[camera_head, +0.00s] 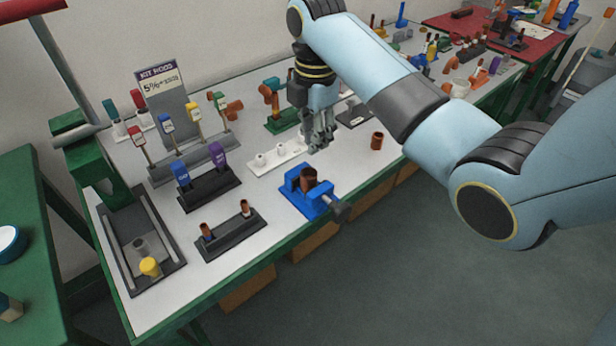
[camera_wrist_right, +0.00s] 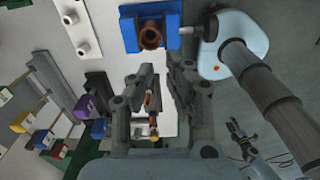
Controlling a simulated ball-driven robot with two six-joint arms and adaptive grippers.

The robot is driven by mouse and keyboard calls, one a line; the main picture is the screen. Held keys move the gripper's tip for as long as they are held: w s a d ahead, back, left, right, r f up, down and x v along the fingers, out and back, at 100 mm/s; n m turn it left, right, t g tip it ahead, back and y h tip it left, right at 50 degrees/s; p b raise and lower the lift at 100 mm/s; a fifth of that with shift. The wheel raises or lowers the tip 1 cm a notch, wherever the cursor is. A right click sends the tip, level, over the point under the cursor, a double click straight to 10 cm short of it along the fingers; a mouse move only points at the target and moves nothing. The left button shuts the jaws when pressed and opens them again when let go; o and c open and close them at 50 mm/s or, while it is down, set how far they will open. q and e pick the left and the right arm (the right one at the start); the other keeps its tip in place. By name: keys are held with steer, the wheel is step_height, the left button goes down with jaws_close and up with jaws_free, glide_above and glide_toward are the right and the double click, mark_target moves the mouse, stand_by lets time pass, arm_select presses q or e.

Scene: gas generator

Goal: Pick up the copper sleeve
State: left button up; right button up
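A short, hollow copper sleeve (camera_head: 377,140) stands upright on the white tabletop near its front edge. Another copper tube (camera_head: 308,178) stands in the blue vise (camera_head: 300,196); it also shows at the top of the right wrist view (camera_wrist_right: 151,36). I cannot tell for sure which one the task names. My right gripper (camera_head: 321,142) hangs above the table, behind the vise and left of the free sleeve, touching neither. In the wrist view its fingers (camera_wrist_right: 160,78) are apart with nothing held. What looks like my left gripper (camera_wrist_right: 243,143) is small and dark at lower right.
A white block with pegs (camera_head: 277,157) lies left of the right gripper. Dark holders with copper-topped pins (camera_head: 230,232) and blue and purple pieces (camera_head: 207,183) stand further left. The vise handle (camera_head: 343,210) sticks out past the table's front edge. Bare tabletop surrounds the free sleeve.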

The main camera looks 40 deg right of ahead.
glide_above(314, 178)
steer(key=shift+n, duration=0.3)
steer(key=f, duration=0.5)
steer(key=shift+w+f, duration=0.1)
steer(key=shift+w, duration=0.1)
step_height(314, 178, down, 5)
steer(key=shift+s+f, duration=0.1)
steer(key=shift+f, duration=0.05)
steer(key=shift+c, duration=0.3)
jaws_close()
